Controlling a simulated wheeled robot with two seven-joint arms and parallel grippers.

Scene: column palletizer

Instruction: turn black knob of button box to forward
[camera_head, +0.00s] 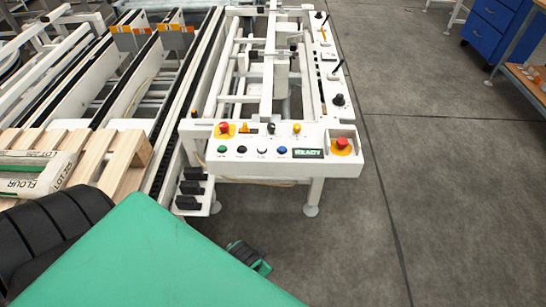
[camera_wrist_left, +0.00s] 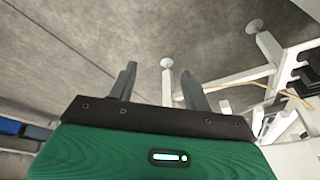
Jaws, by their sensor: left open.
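The white button box (camera_head: 235,162) is at the front end of the white conveyor frame in the head view. A small black knob (camera_head: 271,128) stands on its upper row, between an orange part and a yellow-orange knob. The way the black knob points is too small to tell. My left gripper (camera_wrist_left: 160,82) is open in the left wrist view, with nothing between its two grey fingers. They point over the grey floor toward the white legs of the frame, apart from them.
The box also carries a red button on yellow (camera_head: 224,127), a lower row of small buttons, a READY display (camera_head: 307,153) and a red emergency stop (camera_head: 342,143). A wooden pallet (camera_head: 125,165) with a flour sack (camera_head: 35,172) lies at left.

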